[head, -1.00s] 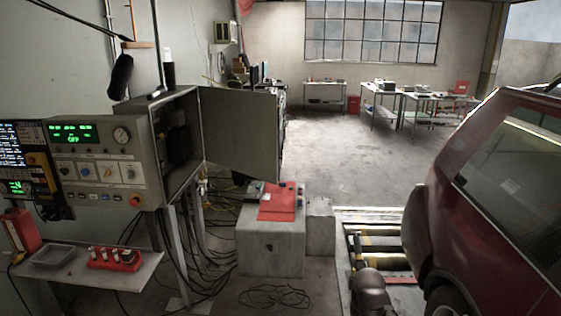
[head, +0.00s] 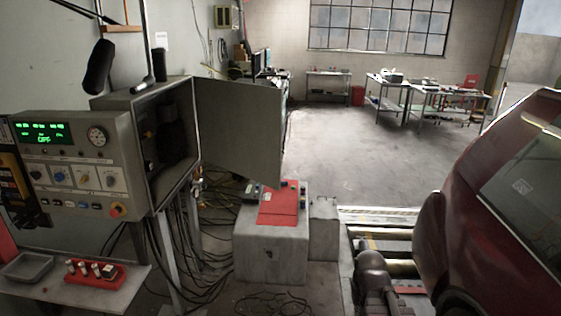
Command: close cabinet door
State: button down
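The grey cabinet (head: 117,104) stands at the left on metal legs, with a control panel on its front. Its door (head: 240,125) is hinged at the right edge of the opening and stands wide open, reaching out to the right. The cabinet's interior (head: 172,130) is dark, with parts that I cannot make out. My gripper is not in the head view.
A grey block with a red top (head: 278,207) stands below the door. A small shelf (head: 85,290) with a tray is at the lower left. Cables (head: 190,262) lie under the cabinet. A red car (head: 500,200) is at the right.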

aim_at(240, 124)
jog(key=u, duration=0.05)
jog(key=i, duration=1.15)
jog(key=u, duration=1.05)
